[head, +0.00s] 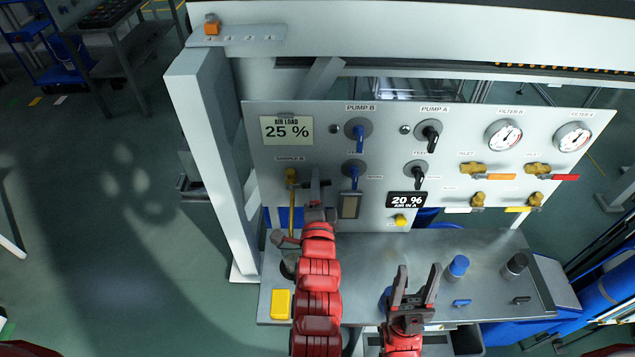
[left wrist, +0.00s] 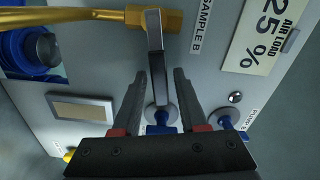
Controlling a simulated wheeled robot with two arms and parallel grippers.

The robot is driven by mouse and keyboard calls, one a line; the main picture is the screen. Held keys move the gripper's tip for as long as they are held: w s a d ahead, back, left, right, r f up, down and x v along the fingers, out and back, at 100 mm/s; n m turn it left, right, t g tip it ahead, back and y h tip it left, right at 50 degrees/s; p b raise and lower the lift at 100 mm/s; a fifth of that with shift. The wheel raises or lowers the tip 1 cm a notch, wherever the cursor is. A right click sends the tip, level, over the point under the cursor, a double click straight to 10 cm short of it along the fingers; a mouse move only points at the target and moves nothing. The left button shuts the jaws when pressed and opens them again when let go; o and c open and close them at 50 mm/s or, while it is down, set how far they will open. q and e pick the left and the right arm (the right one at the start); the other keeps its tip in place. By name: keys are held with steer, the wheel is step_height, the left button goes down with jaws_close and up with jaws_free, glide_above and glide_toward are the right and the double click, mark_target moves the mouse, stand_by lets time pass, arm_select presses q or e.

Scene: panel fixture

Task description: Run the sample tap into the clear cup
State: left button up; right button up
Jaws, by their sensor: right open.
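The sample tap (head: 291,176) is a brass valve at the left of the panel, with a brass spout pipe (head: 291,218) running down. In the left wrist view its brass body (left wrist: 168,20) sits by the SAMPLE B label, with a grey lever (left wrist: 155,50). My left gripper (head: 318,188) is at the tap; in the left wrist view its fingers (left wrist: 160,85) are apart, one each side of the lever, with gaps. I cannot clearly make out the clear cup; a dark round shape (head: 288,268) under the spout is partly hidden by my left arm. My right gripper (head: 415,284) is open and empty over the bench.
The grey panel carries blue knobs (head: 354,173), black knobs (head: 429,132) and gauges (head: 503,135). On the bench (head: 375,250) are a yellow block (head: 281,304), a blue-capped (head: 457,267) and a black-capped (head: 514,266) container. A white post (head: 205,150) stands left.

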arm_select(q)
jaws_close()
stand_by(1.2)
